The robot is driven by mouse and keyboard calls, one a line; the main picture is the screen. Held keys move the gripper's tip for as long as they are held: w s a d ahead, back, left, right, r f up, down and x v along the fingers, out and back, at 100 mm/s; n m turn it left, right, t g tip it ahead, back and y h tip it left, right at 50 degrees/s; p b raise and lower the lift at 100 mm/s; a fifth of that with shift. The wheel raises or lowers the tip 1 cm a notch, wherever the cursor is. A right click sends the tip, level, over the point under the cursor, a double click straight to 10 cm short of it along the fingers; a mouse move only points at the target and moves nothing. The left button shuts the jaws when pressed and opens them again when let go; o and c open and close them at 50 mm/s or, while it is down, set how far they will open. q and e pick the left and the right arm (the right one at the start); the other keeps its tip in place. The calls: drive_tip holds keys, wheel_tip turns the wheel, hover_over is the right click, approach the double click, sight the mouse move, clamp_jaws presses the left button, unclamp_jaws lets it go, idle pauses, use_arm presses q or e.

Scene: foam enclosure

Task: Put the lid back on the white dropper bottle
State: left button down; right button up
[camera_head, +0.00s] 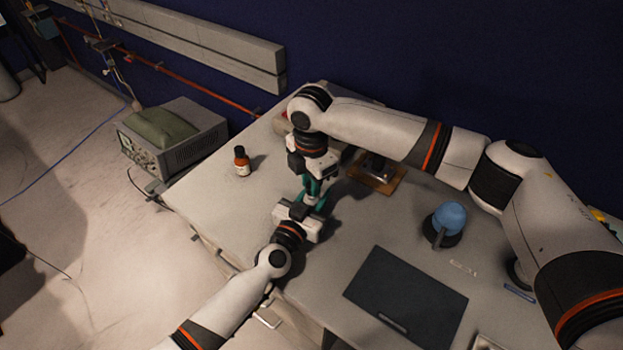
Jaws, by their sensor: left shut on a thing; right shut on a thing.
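My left gripper (309,203) comes in from the lower left and reaches over the table towards the wall. It is shut on what seems to be the white dropper bottle, which is mostly hidden by the fingers. My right gripper (315,184) points down just above and behind the left one. It is shut on what seems to be the lid, too small and covered to make out. The teal fingers of both grippers are close together, and I cannot tell whether lid and bottle touch.
A brown bottle (242,161) stands on the table (215,195) to the left. A blue round-topped object (449,217) and a dark flat panel (405,298) are to the right. A brown wooden base (378,177) lies behind. A grey instrument (172,138) stands beyond the table's left edge.

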drive_tip(key=shift+f, duration=0.5)
